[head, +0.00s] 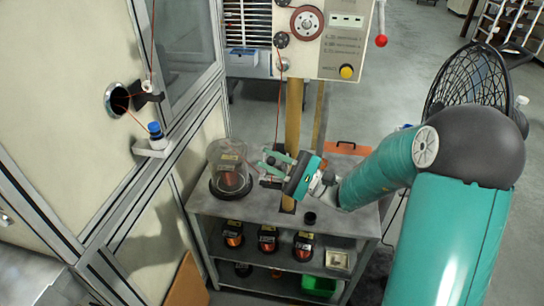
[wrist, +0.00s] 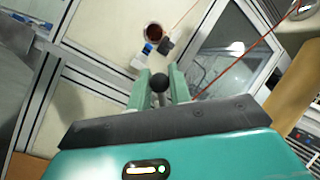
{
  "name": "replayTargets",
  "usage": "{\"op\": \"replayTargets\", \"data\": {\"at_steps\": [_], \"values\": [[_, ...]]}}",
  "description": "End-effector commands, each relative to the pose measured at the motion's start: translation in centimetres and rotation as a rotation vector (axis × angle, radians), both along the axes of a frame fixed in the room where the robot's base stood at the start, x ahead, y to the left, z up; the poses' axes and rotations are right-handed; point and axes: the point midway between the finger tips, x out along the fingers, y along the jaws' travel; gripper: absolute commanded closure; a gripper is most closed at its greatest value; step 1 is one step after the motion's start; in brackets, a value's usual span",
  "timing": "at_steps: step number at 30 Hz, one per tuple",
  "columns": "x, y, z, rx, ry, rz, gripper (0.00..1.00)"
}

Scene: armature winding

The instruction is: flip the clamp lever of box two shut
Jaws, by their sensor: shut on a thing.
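My gripper (head: 268,165) is over the grey bench, just right of a clear-domed copper spool. Its green fingers show in the wrist view (wrist: 160,88), shut on a black ball knob (wrist: 159,83). The knob looks like the end of a lever, but the rest of it is hidden behind the gripper. I cannot tell from these views which box it belongs to, or how far the lever is turned. No box number is readable.
The domed spool (head: 230,168) stands close left of my gripper. A wooden post (head: 293,115) rises behind it to a control panel (head: 343,45). A red wire hangs from the panel. Several labelled spools sit on the lower shelf (head: 285,255). A cabinet wall (head: 75,110) bounds the left.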

Motion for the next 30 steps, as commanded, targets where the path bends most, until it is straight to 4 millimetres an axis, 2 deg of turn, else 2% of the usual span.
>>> {"op": "replayTargets", "data": {"at_steps": [14, 15, 18, 26, 30], "values": [[-0.05, -0.02, -0.07, -0.004, -0.019, 0.000, 1.00], [-0.05, -0.02, -0.08, -0.004, -0.019, 0.000, 0.78], [-0.06, -0.01, -0.07, -0.004, -0.019, 0.001, 0.61], [-0.07, -0.04, -0.10, -0.005, -0.018, 0.000, 0.61], [-0.21, -0.83, -0.49, -0.005, -0.016, -0.002, 0.61]]}}
